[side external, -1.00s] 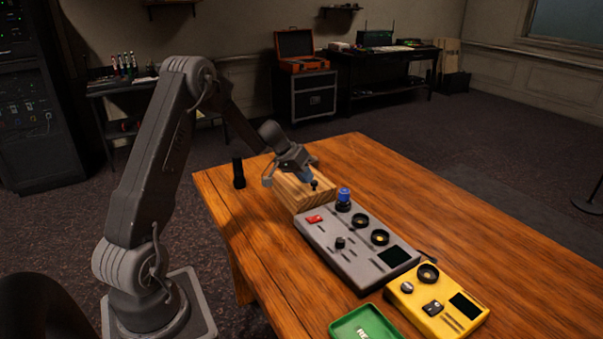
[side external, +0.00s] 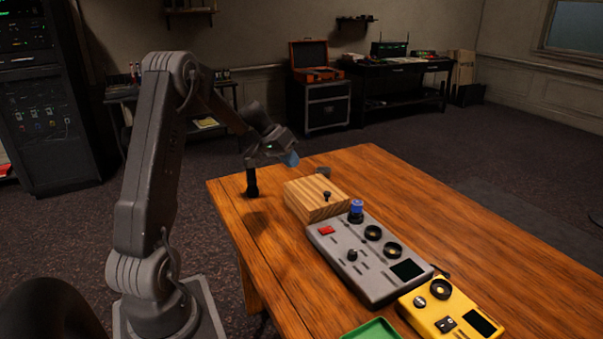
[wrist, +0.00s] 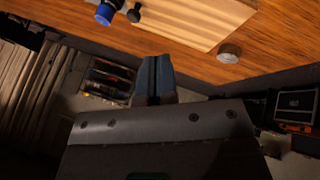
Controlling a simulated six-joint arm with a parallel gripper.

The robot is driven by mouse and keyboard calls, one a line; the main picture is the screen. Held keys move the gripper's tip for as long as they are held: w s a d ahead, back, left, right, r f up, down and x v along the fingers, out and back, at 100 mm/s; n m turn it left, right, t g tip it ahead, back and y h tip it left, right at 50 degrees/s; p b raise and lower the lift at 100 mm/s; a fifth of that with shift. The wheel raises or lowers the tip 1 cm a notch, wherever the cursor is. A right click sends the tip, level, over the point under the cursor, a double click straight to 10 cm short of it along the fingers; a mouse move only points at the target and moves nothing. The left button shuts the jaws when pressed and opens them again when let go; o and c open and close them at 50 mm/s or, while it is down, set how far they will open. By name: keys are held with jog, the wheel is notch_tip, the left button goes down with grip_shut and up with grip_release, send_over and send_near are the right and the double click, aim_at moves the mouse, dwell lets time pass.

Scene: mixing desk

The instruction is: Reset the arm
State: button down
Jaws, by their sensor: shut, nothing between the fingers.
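My gripper (side external: 288,159) is raised above the far left part of the wooden table (side external: 465,228), with its blue-grey fingertips over the area behind the wooden box. In the wrist view my gripper (wrist: 155,75) has its fingers together with nothing between them. The box also shows at the top of the wrist view (wrist: 200,18).
A grey mixing panel (side external: 345,270) with a blue-capped knob (side external: 357,208) and a yellow panel (side external: 428,318) sit on the table. A green tray (side external: 372,331) is at the front edge. A black upright object (side external: 252,182) stands left of the box. A grey round piece (wrist: 229,53) lies behind the box.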

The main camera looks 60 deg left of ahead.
jog(key=s+d+r+m+g, duration=0.15)
jog(key=d+r, duration=0.25)
jog(key=d, duration=0.4)
jog(key=s+d+r+y, duration=0.1)
jog(key=s+d+r, duration=0.15)
jog(key=d, duration=0.55)
jog(key=s+d+r+m, duration=0.1)
jog(key=s+d+r, duration=0.1)
jog(key=d+r, duration=0.35)
jog(key=s+d+f+m+y, duration=0.1)
jog(key=s+d+m, duration=0.1)
jog(key=s+d, duration=1.1)
jog(key=shift+s+f+t+y, duration=0.4)
jog(key=shift+s+t, duration=0.05)
jog(key=shift+s, duration=0.3)
jog(key=c, duration=1.8)
grip_release()
jog(key=shift+c, duration=0.2)
